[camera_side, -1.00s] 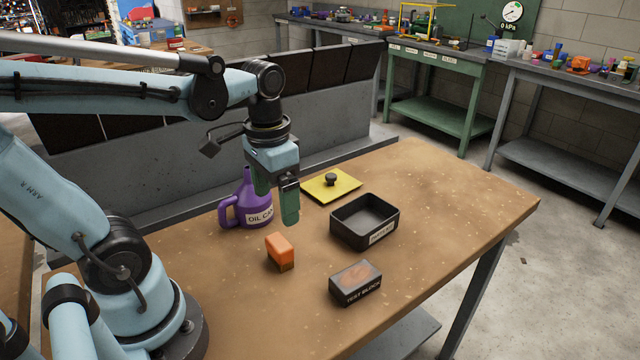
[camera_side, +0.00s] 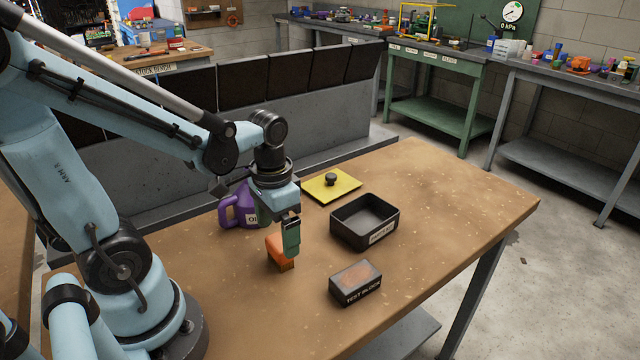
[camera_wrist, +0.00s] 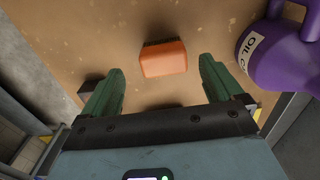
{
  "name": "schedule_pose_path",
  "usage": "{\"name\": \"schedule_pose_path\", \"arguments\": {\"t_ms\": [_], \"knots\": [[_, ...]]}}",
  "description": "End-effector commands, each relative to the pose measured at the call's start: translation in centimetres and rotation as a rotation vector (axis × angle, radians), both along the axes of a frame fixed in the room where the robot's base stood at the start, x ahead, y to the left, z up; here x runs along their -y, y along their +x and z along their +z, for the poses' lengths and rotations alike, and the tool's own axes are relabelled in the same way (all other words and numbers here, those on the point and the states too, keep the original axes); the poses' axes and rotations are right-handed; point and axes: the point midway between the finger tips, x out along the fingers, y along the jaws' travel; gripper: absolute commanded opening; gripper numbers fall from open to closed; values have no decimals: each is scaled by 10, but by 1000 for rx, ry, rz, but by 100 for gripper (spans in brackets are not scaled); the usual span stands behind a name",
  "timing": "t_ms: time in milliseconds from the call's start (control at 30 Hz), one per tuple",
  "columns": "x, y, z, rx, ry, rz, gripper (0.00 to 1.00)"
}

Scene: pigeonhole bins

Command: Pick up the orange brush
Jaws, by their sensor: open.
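The orange brush (camera_side: 278,250) is a small block standing on the wooden table in the side view, partly hidden behind a green finger. In the wrist view the orange brush (camera_wrist: 164,58) lies ahead of and between the fingertips, with space on both sides. My gripper (camera_side: 291,248) is low over the table at the brush; the wrist view shows the two green fingers of my gripper (camera_wrist: 158,78) spread wide with nothing between them. I cannot tell how far the fingertips are above the table.
A purple oil can (camera_side: 237,206) stands close behind my gripper. A yellow lid (camera_side: 345,183) with a black knob, a black open tray (camera_side: 364,241) and a dark test block (camera_side: 343,293) lie to the right. The table's right side (camera_side: 455,205) is clear.

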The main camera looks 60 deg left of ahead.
Motion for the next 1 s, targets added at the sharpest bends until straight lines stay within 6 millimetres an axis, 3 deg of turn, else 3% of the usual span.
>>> {"name": "schedule_pose_path", "arguments": {"t_ms": [400, 800, 833, 1000], "knots": [[-5, 4, -38, 1, 0, -1, 94], [-4, 3, -45, 1, 0, -1, 94], [-4, 3, -45, 1, 0, -1, 92], [-4, 3, -45, 1, 0, -1, 66]]}}
